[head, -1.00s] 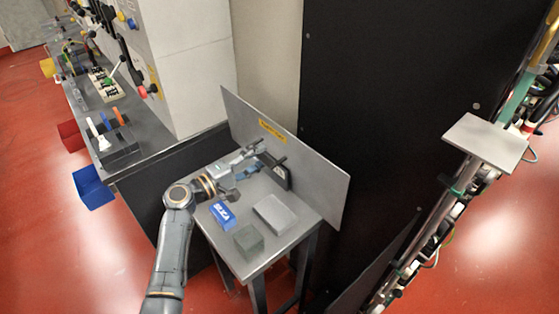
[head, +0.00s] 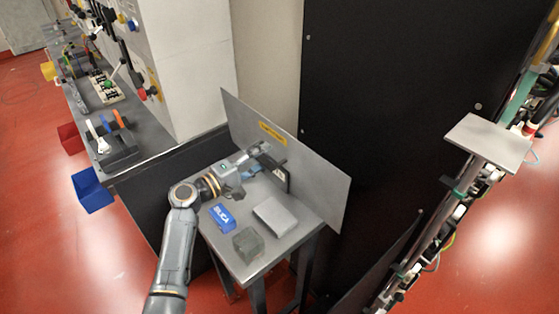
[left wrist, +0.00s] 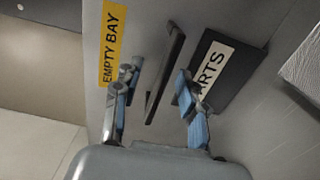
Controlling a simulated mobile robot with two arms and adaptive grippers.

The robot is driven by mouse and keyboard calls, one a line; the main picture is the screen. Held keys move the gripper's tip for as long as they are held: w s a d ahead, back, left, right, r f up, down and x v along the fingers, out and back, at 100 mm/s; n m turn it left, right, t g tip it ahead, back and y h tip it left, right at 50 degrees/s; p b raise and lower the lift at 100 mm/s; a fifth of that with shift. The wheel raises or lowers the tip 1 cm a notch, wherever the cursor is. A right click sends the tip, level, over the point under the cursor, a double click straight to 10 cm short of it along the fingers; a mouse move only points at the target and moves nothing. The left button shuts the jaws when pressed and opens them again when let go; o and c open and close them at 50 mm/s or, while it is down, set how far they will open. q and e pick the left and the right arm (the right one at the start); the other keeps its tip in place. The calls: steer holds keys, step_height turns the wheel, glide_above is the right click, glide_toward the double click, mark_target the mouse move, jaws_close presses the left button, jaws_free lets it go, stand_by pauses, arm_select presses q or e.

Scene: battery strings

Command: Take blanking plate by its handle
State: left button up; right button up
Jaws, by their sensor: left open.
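The blanking plate (head: 318,178) is a large grey sheet standing tilted at the back of a small table, with a yellow label; in the left wrist view its grey face (left wrist: 130,25) carries the label "EMPTY BAY". Its handle (left wrist: 166,80) is a dark bar on that face. My left gripper (left wrist: 155,90) is open, its blue-padded fingers on either side of the handle in the picture; I cannot tell whether they touch it. In the head view my left gripper (head: 258,158) is close to the plate and partly hides the handle. My right gripper is not in view.
A black sign reading "PARTS" (left wrist: 225,72) stands beside the handle. The small table (head: 262,268) holds a blue box (head: 222,216), a light grey block (head: 275,215) and a dark greenish block (head: 248,243). A black cabinet panel (head: 390,120) rises behind the plate.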

arm_select(q)
steer(key=shift+w+d, duration=0.25)
stand_by(0.4)
steer(key=c, duration=0.9)
steer(key=shift+r, duration=0.2)
